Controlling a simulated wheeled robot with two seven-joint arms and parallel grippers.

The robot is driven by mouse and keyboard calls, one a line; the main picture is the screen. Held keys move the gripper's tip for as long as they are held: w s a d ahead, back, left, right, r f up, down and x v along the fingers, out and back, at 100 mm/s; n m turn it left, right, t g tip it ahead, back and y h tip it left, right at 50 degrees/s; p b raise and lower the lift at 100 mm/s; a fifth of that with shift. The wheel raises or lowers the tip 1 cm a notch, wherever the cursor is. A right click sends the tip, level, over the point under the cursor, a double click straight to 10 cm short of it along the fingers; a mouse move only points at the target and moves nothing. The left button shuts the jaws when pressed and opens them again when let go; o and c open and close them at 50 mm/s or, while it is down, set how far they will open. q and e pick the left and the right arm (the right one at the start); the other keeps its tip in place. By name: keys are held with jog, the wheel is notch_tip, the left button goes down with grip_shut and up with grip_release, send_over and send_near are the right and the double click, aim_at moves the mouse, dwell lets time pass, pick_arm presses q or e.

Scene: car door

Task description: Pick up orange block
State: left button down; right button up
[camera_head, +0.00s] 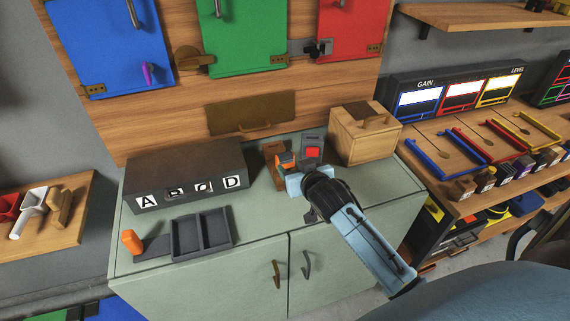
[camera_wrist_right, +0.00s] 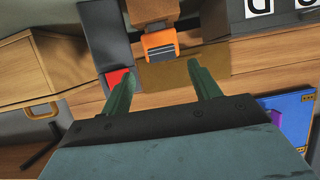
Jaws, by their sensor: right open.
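The orange block (camera_head: 285,157) shows at the back of the green cabinet top, partly hidden by my right gripper (camera_head: 291,170). In the right wrist view the orange block (camera_wrist_right: 160,42), with a grey band across it, sits against a brown wooden piece (camera_wrist_right: 152,12). My right gripper (camera_wrist_right: 160,72) is open and empty. Its two green fingers point toward the block, which lies beyond the fingertips and between their lines. My left gripper is not in view.
A grey plate with a red square (camera_head: 312,152) stands close beside the block. A wooden box (camera_head: 365,139) is to the right, a dark lettered box (camera_head: 185,165) to the left. A grey tray (camera_head: 201,235) and an orange cylinder (camera_head: 131,241) are at front left.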

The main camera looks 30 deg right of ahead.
aim_at(286, 159)
jog(key=shift+b+x, duration=0.5)
jog(key=shift+x, duration=2.6)
jog(key=shift+a, duration=0.2)
jog(key=shift+c, duration=0.4)
jog(key=c, duration=0.7)
